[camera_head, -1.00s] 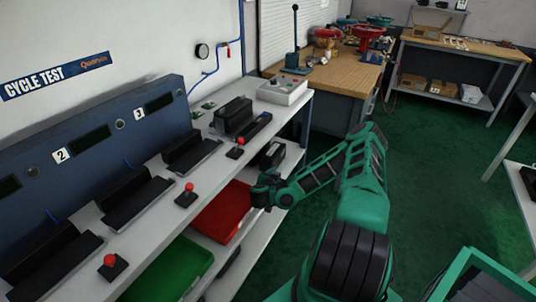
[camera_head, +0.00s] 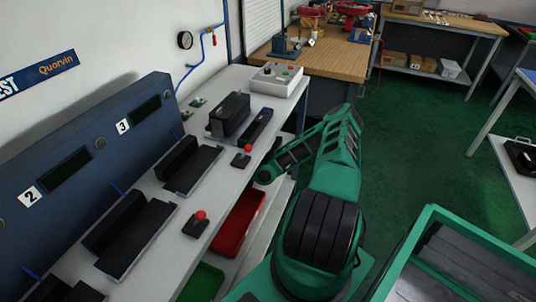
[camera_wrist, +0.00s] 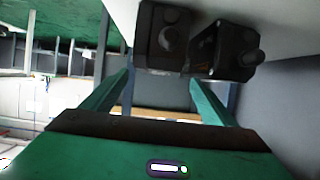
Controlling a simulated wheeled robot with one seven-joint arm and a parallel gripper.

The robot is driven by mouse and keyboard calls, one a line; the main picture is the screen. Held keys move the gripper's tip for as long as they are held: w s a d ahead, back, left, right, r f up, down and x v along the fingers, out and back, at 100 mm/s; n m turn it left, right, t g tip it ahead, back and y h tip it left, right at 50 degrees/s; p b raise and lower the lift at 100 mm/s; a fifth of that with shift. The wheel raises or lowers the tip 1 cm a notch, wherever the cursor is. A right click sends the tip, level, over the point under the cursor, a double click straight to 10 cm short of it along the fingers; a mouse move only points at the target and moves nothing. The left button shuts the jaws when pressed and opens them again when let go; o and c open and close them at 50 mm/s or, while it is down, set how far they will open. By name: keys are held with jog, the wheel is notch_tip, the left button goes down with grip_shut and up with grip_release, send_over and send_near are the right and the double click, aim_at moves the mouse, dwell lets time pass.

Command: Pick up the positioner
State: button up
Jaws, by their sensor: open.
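Two dark box-shaped units with round knobs show in the wrist view, a left one (camera_wrist: 163,38) and a right one (camera_wrist: 228,50). They look like positioners and rest against a pale surface; the picture appears upside down. My gripper (camera_wrist: 160,82) is open, its green fingers spread and pointing towards the units, with nothing between them. Whether the fingers overlap the left unit in depth I cannot tell. In the head view my gripper is hidden beyond my arm at the bench's lower shelf. Another black unit (camera_head: 232,112) sits on the bench at the far station.
The white bench (camera_head: 222,172) carries black cradles and red-knobbed levers (camera_head: 201,222). Below its edge are a red bin (camera_head: 240,222) and a green bin (camera_head: 203,283). A wooden table (camera_head: 335,58) stands beyond. The green floor (camera_head: 420,140) to the right is open.

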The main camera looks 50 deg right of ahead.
jog(key=shift+s+x, duration=0.15)
jog(key=shift+x, duration=1.4)
jog(key=shift+s+x, duration=0.15)
jog(key=shift+x, duration=1.4)
jog(key=shift+d, duration=0.1)
jog(key=c, duration=1.8)
jog(key=shift+w, duration=0.1)
grip_shut()
